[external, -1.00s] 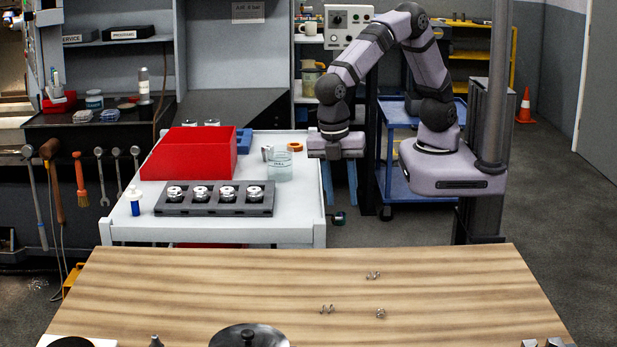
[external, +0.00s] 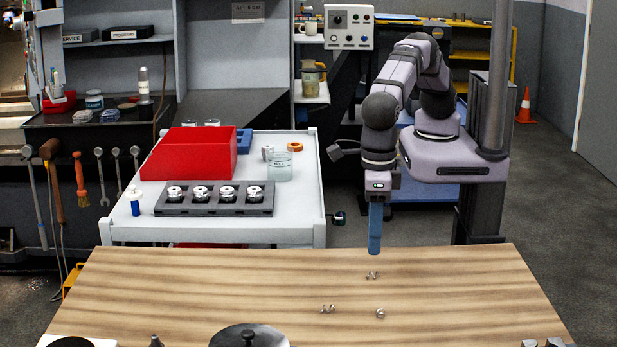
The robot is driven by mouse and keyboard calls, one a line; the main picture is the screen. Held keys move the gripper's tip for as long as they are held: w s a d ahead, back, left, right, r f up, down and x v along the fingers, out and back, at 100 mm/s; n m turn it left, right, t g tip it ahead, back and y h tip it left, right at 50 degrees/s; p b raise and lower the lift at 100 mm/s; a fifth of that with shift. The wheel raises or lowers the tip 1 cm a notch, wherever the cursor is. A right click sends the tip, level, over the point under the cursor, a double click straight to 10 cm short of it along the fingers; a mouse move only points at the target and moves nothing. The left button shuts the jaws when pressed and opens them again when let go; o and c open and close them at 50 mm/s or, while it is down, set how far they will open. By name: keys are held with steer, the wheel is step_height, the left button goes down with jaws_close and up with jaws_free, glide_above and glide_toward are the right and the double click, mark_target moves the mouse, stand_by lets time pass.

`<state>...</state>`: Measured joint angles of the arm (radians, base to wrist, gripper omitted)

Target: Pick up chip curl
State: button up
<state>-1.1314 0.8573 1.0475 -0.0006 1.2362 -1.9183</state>
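Three small silvery chip curls lie apart on the wooden table. The back chip curl (external: 372,275) is the nearest to my gripper. Another chip curl (external: 328,309) lies front left of it, and a third chip curl (external: 380,313) lies in front of it to the right. My gripper (external: 375,250) points down with blue fingers, just above and behind the back curl, not touching it as far as I can see. The fingers overlap in this view, so whether they are open or shut does not show.
The wooden table (external: 220,285) is mostly clear around the curls. A dark round lidded thing (external: 248,336) stands at its front edge. Behind left, a white cart (external: 215,233) carries a red bin (external: 190,155), a dark tray (external: 215,206) of metal parts and a glass beaker (external: 280,167).

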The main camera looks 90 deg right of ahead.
mark_target(373, 272)
steer(key=shift+s+a+f+p, duration=0.1)
steer(key=shift+f+p, duration=1.55)
steer(key=shift+f, duration=1.9)
steer(key=shift+c, duration=0.6)
jaws_close()
